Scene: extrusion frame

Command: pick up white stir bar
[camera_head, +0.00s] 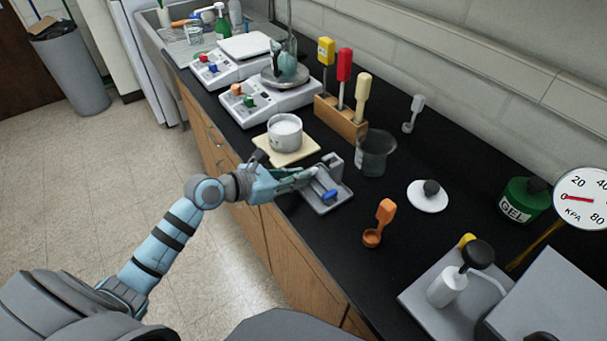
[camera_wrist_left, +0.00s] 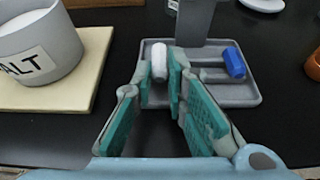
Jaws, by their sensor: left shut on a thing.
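The white stir bar (camera_wrist_left: 159,60) lies between the fingertips of my left gripper (camera_wrist_left: 162,78) in the left wrist view. The gripper is shut on it, low over the grey tray (camera_wrist_left: 215,98). A blue stir bar (camera_wrist_left: 234,63) sits in the tray to the right of the fingers. In the head view my left gripper (camera_head: 307,177) reaches over the tray (camera_head: 325,207) and hides the white stir bar, while the blue stir bar (camera_head: 330,195) shows. Whether the white bar touches the tray is unclear. My right gripper is not in view.
A white pot (camera_head: 286,139) stands on a pale board (camera_head: 277,158) left of the tray. A glass beaker (camera_head: 375,155) stands behind it. An orange scoop (camera_head: 379,222) and a white disc (camera_head: 426,200) are to the right. Black bench top is free between them.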

